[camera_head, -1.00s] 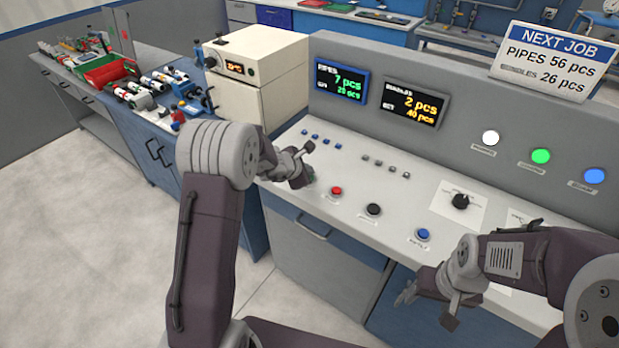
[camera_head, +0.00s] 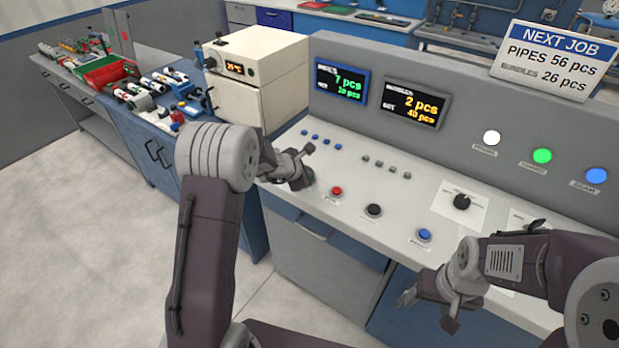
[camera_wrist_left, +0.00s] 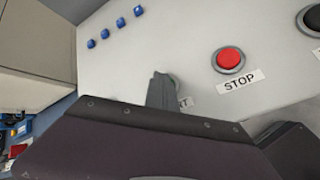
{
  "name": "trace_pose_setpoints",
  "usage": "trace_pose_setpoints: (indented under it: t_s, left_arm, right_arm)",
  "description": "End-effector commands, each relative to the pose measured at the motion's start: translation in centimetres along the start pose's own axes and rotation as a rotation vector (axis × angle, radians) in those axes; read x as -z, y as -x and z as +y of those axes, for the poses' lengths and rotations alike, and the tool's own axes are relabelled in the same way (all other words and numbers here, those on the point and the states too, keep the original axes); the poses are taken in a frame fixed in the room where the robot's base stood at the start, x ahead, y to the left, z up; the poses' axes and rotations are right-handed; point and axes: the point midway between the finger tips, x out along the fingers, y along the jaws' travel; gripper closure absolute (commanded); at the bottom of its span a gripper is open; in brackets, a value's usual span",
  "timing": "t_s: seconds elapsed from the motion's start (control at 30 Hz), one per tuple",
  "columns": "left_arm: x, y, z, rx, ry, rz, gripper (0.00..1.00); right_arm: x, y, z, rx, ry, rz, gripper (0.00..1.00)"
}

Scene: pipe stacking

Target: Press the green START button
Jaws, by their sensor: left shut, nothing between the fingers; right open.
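My left gripper (camera_head: 303,180) is shut and empty, low over the left front of the sloped control panel (camera_head: 334,163). In the left wrist view its fingers (camera_wrist_left: 161,90) cover most of the START button; only a thin greenish edge of it (camera_wrist_left: 174,80) shows beside them. The end of its label (camera_wrist_left: 185,103) shows too. The fingertips are at the button, but I cannot tell whether they touch it or whether it is pushed in. The red STOP button (camera_head: 336,191) is just to the right. My right gripper (camera_head: 428,308) is open and empty by the panel's front edge.
A black button (camera_head: 373,210) and a blue button (camera_head: 424,235) lie further right along the panel. Small blue buttons (camera_head: 315,137) sit behind my left gripper. A black knob (camera_head: 462,201) is at the right. A cream box-shaped machine (camera_head: 270,58) stands behind on the left.

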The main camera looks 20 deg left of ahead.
Motion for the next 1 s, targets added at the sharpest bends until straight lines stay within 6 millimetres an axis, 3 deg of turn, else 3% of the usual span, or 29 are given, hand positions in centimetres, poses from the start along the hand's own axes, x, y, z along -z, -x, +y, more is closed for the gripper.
trace_pose_setpoints:
  t_s: [1.0]
  left_arm:
    - [-0.8, 1.2, 0.9, 0.000, 0.001, 0.001, 1.00]
  right_arm:
    - [0.1, 1.3, 0.0, 0.000, 0.000, 0.000, 0.37]
